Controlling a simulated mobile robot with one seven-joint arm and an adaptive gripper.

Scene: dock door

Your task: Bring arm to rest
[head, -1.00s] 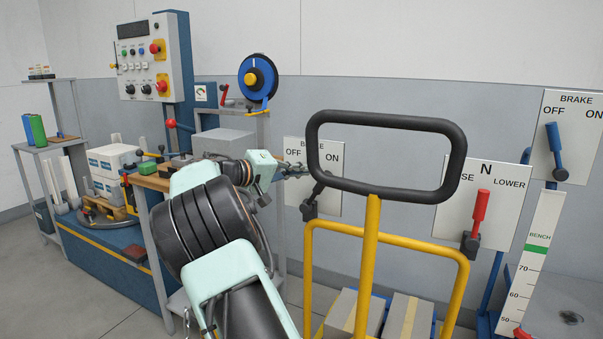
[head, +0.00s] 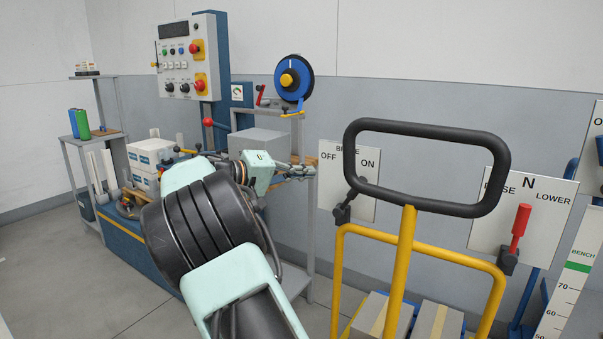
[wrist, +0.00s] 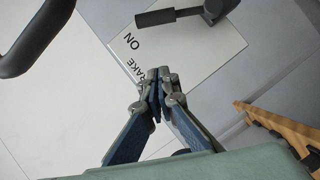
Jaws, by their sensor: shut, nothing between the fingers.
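My gripper (head: 300,170) is at the end of my folded arm, in the middle of the head view. In the wrist view my gripper (wrist: 160,85) has its fingertips together with nothing between them. It is apart from the brake panel (head: 362,202) behind it, which reads OFF and ON. The panel's black lever (head: 343,210) tilts down to the left in the head view. The panel also shows in the wrist view (wrist: 195,50), beyond the fingertips.
The yellow trolley frame with a black handle (head: 502,170) stands close on the right. A red lever (head: 520,225) is on the N/LOWER panel (head: 550,205). Left are a control box (head: 190,60), a blue wheel (head: 305,75) and a bench with white boxes (head: 148,150). Bare floor shows at lower left.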

